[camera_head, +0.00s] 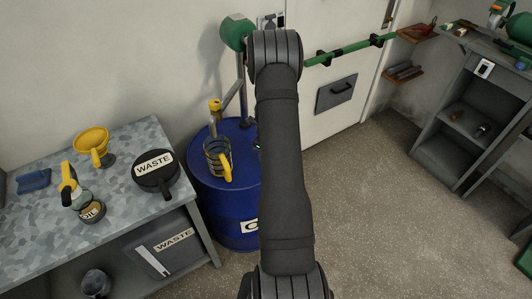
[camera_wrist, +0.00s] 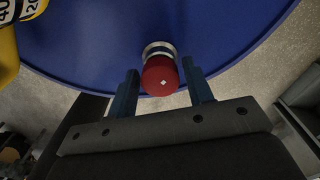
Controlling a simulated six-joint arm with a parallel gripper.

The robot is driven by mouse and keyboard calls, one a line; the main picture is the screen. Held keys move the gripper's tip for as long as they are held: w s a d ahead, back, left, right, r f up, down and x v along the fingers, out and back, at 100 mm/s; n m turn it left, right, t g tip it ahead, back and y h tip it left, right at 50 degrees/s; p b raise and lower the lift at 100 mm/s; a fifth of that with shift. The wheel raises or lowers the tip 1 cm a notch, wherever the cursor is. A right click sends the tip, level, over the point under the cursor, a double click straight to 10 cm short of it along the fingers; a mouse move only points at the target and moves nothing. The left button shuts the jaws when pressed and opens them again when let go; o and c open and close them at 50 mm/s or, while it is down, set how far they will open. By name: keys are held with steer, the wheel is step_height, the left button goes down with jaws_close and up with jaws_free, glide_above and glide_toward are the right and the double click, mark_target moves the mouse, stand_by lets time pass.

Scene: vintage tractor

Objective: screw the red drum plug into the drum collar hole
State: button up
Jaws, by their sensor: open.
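The red drum plug (camera_wrist: 160,76) shows in the wrist view, at the silvery drum collar (camera_wrist: 158,48) near the rim of the blue drum (camera_wrist: 100,30). Its round red head faces the camera and hides most of the collar and its hole. I cannot tell how deep the plug sits. My gripper (camera_wrist: 165,82) is open, with one blue finger on each side of the plug and a visible gap on both sides. In the head view the blue drum (camera_head: 238,205) stands beyond my arm, which hides the gripper, plug and most of the collar.
A measuring jug (camera_head: 217,160) and a yellow-topped pump (camera_head: 215,112) stand on the drum. A workbench (camera_head: 130,140) at left holds a WASTE pan (camera_head: 155,172), an oil can (camera_head: 90,208) and a yellow funnel (camera_head: 91,143). Open floor (camera_head: 350,200) lies to the right.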

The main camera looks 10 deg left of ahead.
steer(key=shift+n, duration=0.4)
steer(key=shift+n, duration=0.9)
steer(key=shift+n, duration=0.8)
steer(key=c, duration=0.6)
steer(key=shift+o, duration=0.2)
steer(key=shift+m, duration=0.9)
steer(key=shift+m, duration=0.8)
